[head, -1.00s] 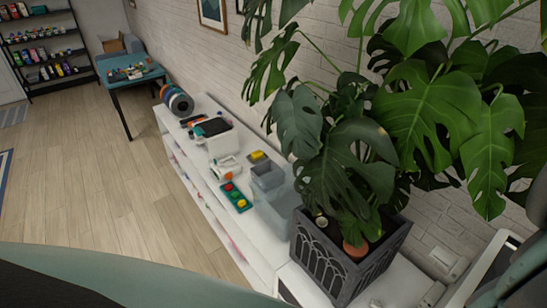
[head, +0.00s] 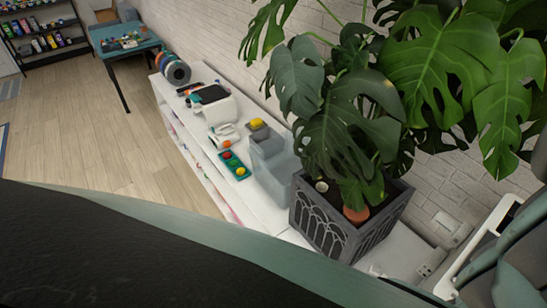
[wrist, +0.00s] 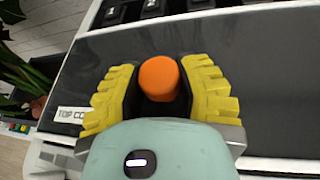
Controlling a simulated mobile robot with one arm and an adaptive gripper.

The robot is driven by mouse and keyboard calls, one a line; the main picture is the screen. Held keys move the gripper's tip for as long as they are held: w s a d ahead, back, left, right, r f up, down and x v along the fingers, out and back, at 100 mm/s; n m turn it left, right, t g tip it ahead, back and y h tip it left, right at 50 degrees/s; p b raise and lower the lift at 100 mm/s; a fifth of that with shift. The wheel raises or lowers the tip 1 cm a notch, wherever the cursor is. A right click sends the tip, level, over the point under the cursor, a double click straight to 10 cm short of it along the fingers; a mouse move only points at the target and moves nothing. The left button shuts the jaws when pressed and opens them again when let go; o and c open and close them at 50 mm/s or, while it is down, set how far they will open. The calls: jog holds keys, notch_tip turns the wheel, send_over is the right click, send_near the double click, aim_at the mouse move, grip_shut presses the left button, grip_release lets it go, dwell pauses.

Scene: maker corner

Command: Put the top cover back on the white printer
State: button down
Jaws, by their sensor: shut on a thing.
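In the wrist view, my gripper (wrist: 159,85) has its two yellow fingers shut on an orange knob (wrist: 159,77). The knob stands on a wide dark grey panel, the top cover (wrist: 265,75), with a white label starting "TOP CO" (wrist: 72,114); my gripper hides the rest of the label. A pale edge runs below the panel. I cannot tell whether the cover rests on anything. In the head view, a white-edged piece (head: 489,244) shows at the right, partly hidden by my arm; I cannot tell whether it is cover or printer. My fingers do not show there.
A large plant in a dark grey planter (head: 325,236) stands by the brick wall. Left of it, a low white shelf (head: 200,158) carries grey bins (head: 268,155), a teal tray with coloured knobs (head: 234,166) and spools (head: 174,69). Wooden floor (head: 80,130) is open at left.

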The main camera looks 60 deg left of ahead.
jog(key=shift+f+b, duration=0.1)
jog(key=shift+b, duration=0.2)
jog(key=c, duration=0.6)
grip_release()
jog(key=shift+r+p, duration=0.35)
jog(key=shift+p, duration=0.15)
jog(key=shift+s+d+f+b, duration=0.1)
jog(key=shift+d+f+b, duration=0.25)
jog(key=shift+b, duration=0.45)
jog(key=shift+s+d+r+b, duration=0.2)
jog(key=shift+s+d+b, duration=0.3)
jog(key=shift+b, duration=0.65)
jog(key=shift+s+d+r+b, duration=0.1)
jog(key=shift+s+r+b, duration=0.1)
jog(key=shift+b, duration=0.9)
jog(key=shift+s+a+b, duration=0.15)
jog(key=shift+a+b, duration=0.1)
jog(key=shift+b, duration=0.3)
jog(key=shift+a+b+v, duration=0.2)
jog(key=shift+b+v, duration=0.95)
jog(key=shift+v, duration=1.3)
jog(key=shift+a+b+v, duration=0.2)
jog(key=shift+b+v, duration=0.9)
jog(key=shift+v, duration=1.35)
